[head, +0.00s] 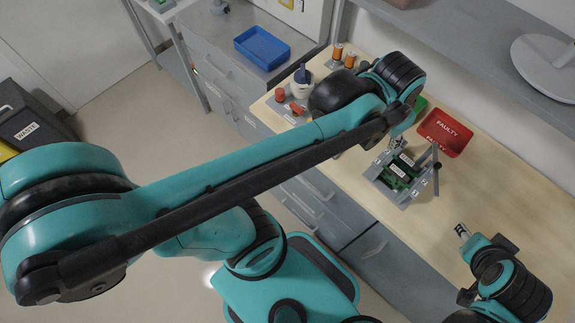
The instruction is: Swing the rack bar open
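The rack (384,181) is a small grey frame holding green circuit boards (402,172) with white labels, standing on the wooden bench. A thin grey bar (435,168) stands up at its right side; I cannot tell for sure that this is the rack bar. My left gripper (397,144) is just above the rack's far edge, mostly hidden by my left arm. Its fingers are too small to read, and I cannot tell whether it touches the rack. My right gripper (462,231) is low over the bench, right of and nearer than the rack; its finger state is unclear.
A red tray (446,133) marked FAULTY lies behind the rack. A shelf (455,48) overhangs the back. The bench right of the rack is clear.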

